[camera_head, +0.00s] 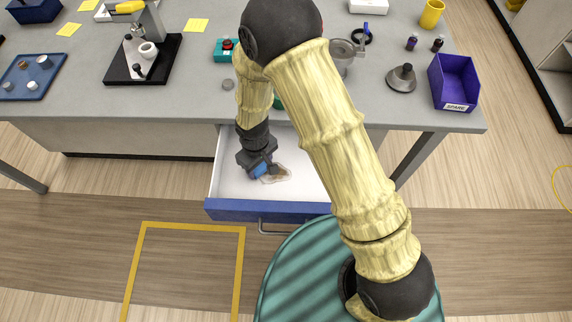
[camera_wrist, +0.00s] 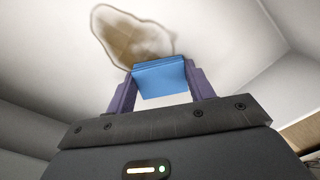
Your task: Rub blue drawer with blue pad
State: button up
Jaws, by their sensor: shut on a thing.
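The blue drawer (camera_head: 225,211) is pulled out under the bench, with a blue front and a white inside. A brown, ring-edged stain (camera_head: 279,175) marks its floor; it also shows in the wrist view (camera_wrist: 125,38). My gripper (camera_head: 259,172) is down inside the drawer, at the left edge of the stain in the head view. In the wrist view my gripper (camera_wrist: 162,85) is shut on the blue pad (camera_wrist: 160,80), which sits between its two fingers. The pad overlaps the near edge of the stain in that view. I cannot tell whether it touches the floor.
The drawer walls (camera_head: 217,165) stand close around my gripper. The grey benchtop (camera_head: 190,95) overhangs the drawer's back. On it are a microscope (camera_head: 140,45), a blue tray (camera_head: 32,75), a purple bin (camera_head: 454,82) and a grey stand (camera_head: 402,78).

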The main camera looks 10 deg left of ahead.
aim_at(289, 171)
jog(key=shift+a+f, duration=0.15)
jog(key=shift+a, duration=0.2)
jog(key=shift+s+d, duration=0.1)
jog(key=shift+d, duration=0.05)
jog(key=shift+d+r, duration=0.2)
jog(key=shift+d, duration=0.3)
jog(key=shift+d+f, duration=0.3)
jog(key=shift+d, duration=0.35)
jog(key=shift+d+r, duration=0.3)
jog(key=shift+w+d+f, duration=0.15)
jog(key=shift+d, duration=0.65)
jog(key=shift+w+d+f, duration=0.15)
jog(key=shift+d, duration=0.6)
jog(key=shift+w+d+r, duration=0.1)
jog(key=shift+d+r, duration=0.1)
jog(key=shift+d, duration=1.2)
notch_tip(289, 171, up, 4)
jog(key=shift+f+p, duration=0.15)
jog(key=shift+p, duration=1.05)
notch_tip(289, 171, up, 4)
jog(key=p, duration=0.3)
jog(key=shift+a+r+p, duration=0.15)
jog(key=shift+r+p, duration=0.05)
jog(key=shift+p, duration=0.1)
